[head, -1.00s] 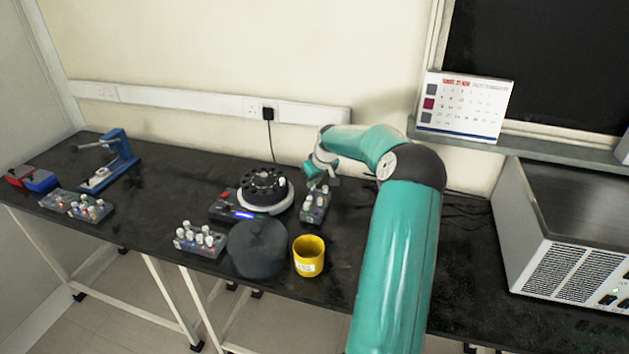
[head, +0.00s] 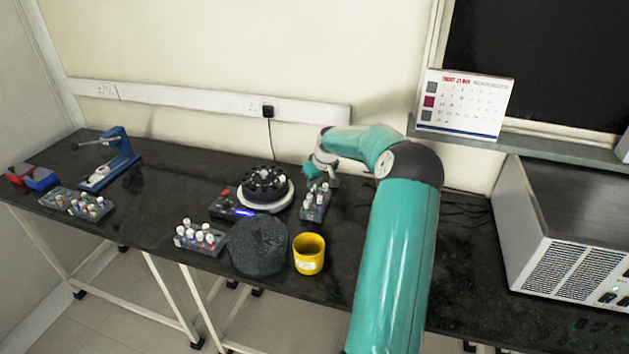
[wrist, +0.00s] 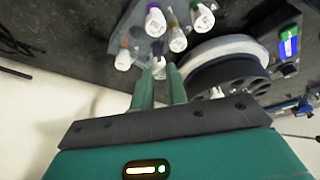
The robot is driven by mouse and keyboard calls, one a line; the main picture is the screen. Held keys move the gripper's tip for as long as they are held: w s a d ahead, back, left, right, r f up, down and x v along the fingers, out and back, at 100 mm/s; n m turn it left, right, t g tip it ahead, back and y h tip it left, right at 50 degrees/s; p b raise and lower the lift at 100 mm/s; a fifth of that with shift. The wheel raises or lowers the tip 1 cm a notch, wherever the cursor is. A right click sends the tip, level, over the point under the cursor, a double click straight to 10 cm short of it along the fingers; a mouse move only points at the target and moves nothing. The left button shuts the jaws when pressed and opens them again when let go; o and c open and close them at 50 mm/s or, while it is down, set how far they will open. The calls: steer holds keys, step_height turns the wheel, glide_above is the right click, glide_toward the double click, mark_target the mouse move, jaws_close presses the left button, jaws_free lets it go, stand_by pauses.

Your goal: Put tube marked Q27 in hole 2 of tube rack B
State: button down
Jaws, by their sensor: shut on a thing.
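My gripper (wrist: 160,84) is shut on a white-capped tube (wrist: 158,68), which shows between the fingertips in the wrist view. I cannot read its mark. In the head view my gripper (head: 320,180) is over the far end of a small grey rack (head: 314,214) right of the centrifuge. That rack holds several tubes with white caps and coloured bands; it also shows in the wrist view (wrist: 134,22). Whether the held tube's lower end is in a hole is hidden. Another rack (head: 200,248) with white-capped tubes stands at the front. No rack letter is readable.
A black rotor (head: 264,186) sits in a white-rimmed centrifuge close left of my gripper. A dark round lid (head: 258,246) and a yellow cup (head: 309,254) stand in front. A third rack (head: 62,200) and a blue press (head: 122,158) are far left. A grey appliance (head: 570,240) is right.

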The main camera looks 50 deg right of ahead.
steer(key=shift+f, duration=0.55)
steer(key=shift+f, duration=0.3)
steer(key=c, duration=1)
jaws_free()
steer(key=shift+r, duration=3)
